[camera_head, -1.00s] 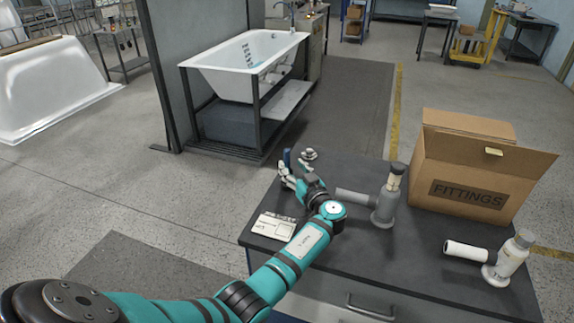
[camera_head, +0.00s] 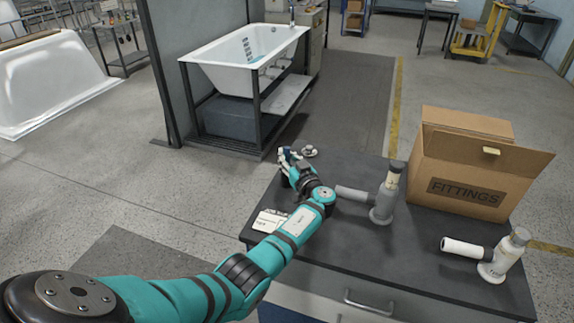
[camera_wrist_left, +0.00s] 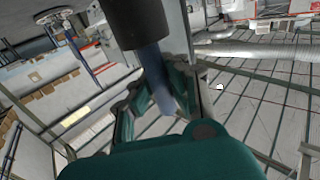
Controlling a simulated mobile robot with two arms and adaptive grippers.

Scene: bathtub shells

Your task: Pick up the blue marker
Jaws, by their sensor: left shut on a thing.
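My left gripper (camera_head: 287,162) is above the far left part of the dark table (camera_head: 350,270). In the left wrist view the gripper (camera_wrist_left: 158,92) is shut on the blue marker (camera_wrist_left: 157,80), which sits between its two fingers. In the head view the marker is mostly hidden by the gripper, with only a small dark blue patch showing. My right gripper is not in view.
A small round metal part (camera_head: 310,151) lies just right of the gripper. White cards (camera_head: 268,221) lie at the table's left edge. A bathtub (camera_head: 243,60) on a stand is beyond.

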